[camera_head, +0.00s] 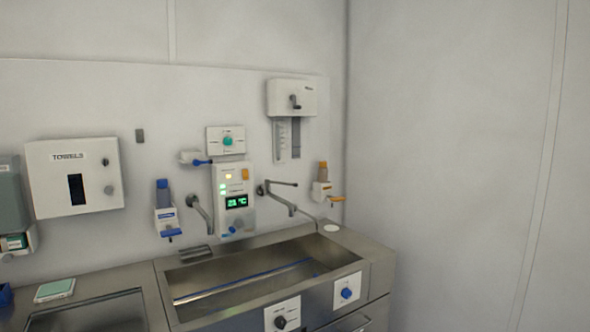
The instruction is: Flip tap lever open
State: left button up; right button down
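A wall tap (279,199) with a spout sits above the right part of the metal sink (210,269). A second, shorter spout (200,208) curves down on the left of the control panel (235,200). A small white fitting with a blue lever (202,162) is on the wall above that spout. No water is visible from either spout. Neither of my grippers is in view.
A blue-topped dispenser (163,208) and an orange-topped dispenser (321,184) flank the taps. A white towel box (74,177) hangs at left. A white box (292,98) hangs above. The counter has a raised front with knobs (347,293). A wall closes the right side.

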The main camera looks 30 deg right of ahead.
aim_at(267, 182)
jog(key=i+l+u, duration=0.1)
jog(key=l, duration=0.55)
jog(key=i+l+u, duration=0.1)
jog(key=i+l, duration=0.15)
jog(key=l, duration=0.45)
jog(key=i+l, duration=0.15)
jog(key=l, duration=0.5)
jog(key=i+l+u, duration=0.15)
jog(key=l, duration=0.55)
jog(key=i+l+u, duration=0.1)
jog(key=l, duration=0.6)
jog(key=i+l+u, duration=0.1)
jog(key=l, duration=0.6)
